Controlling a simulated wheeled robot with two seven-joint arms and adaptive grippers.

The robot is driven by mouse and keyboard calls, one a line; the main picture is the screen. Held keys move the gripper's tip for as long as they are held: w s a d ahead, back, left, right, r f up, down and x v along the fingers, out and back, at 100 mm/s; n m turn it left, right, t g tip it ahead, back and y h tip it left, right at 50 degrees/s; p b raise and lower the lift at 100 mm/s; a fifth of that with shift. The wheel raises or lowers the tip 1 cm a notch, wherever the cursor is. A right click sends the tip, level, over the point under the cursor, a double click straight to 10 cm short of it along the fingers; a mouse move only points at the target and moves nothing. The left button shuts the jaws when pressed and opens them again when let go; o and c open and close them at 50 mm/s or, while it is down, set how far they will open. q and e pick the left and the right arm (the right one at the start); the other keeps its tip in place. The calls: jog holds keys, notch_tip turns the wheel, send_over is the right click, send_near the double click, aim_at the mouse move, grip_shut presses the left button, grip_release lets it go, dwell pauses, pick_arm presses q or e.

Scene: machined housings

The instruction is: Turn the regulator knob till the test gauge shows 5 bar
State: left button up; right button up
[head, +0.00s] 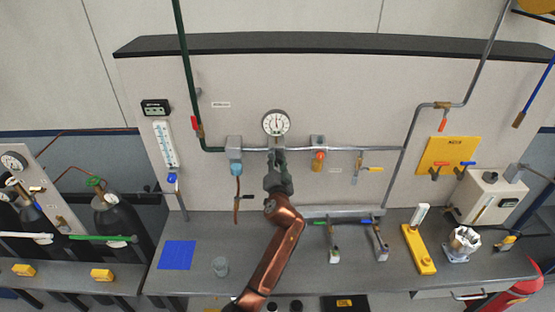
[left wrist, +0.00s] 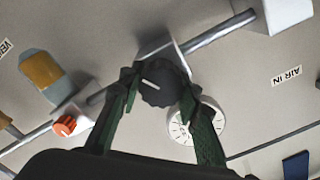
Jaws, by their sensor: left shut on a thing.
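The test gauge (head: 276,122) is a round white dial on the pipe along the back panel. Its needle points roughly upward; the numbers are too small to read. My left gripper (head: 278,158) reaches up to the pipe just below the gauge and hides the regulator there in the head view. In the left wrist view, the dark round regulator knob (left wrist: 163,84) with a pale mark sits between the fingertips of my left gripper (left wrist: 160,90), which is shut on it. The gauge (left wrist: 205,128) shows beside it, partly covered by a finger. My right gripper is not in view.
An orange knob (head: 319,155) sits on the pipe right of my gripper and also shows in the left wrist view (left wrist: 64,125).

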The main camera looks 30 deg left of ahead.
pick_arm(q)
jog(key=shift+d, duration=0.1)
jog(key=o, duration=1.2)
jog(key=v, duration=1.2)
